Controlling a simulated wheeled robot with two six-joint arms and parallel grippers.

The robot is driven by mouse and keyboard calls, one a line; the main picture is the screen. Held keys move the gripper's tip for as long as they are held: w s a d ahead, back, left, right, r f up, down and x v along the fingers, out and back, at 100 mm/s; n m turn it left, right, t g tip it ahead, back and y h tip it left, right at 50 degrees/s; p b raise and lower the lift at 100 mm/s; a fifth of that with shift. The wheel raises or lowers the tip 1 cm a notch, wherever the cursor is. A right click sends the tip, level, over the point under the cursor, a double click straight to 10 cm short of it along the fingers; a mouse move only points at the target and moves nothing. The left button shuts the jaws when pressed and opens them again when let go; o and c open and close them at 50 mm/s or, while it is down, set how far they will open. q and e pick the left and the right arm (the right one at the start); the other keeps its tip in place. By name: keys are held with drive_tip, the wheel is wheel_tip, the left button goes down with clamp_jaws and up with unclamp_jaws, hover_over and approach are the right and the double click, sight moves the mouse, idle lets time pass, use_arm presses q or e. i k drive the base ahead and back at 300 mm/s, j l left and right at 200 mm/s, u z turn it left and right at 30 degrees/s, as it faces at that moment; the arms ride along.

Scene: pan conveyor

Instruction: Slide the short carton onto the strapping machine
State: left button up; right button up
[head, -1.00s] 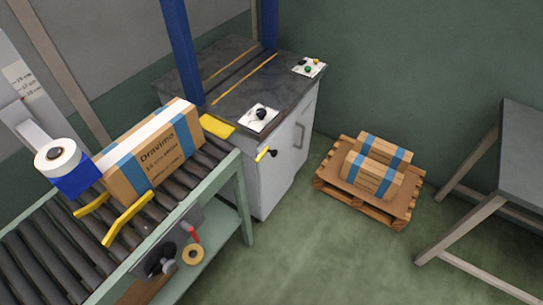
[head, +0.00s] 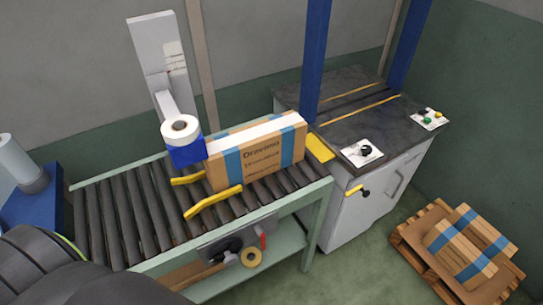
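The carton (head: 257,156) is brown with blue bands and white tape along its top. It stands upright on the roller conveyor (head: 130,215), just right of the blue tape head (head: 188,153). The strapping machine (head: 365,115) is a grey-topped cabinet with blue posts, at the right end of the conveyor. A yellow plate (head: 319,148) lies between the rollers and the machine top. The carton is short of that plate. Neither of my grippers shows; a dark part of my arm is at the lower left.
Yellow guide rails (head: 213,201) flank the rollers left of the carton. A control box (head: 362,152) with a black knob sits on the machine's front edge. A pallet (head: 425,232) with banded cartons (head: 468,245) stands on the floor at right.

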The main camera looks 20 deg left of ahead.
sight(243, 155)
drive_tip(key=k+j+z, duration=0.2)
drive_tip(key=k, duration=0.25)
drive_tip(key=k+j+z, duration=0.2)
drive_tip(key=k, duration=0.3)
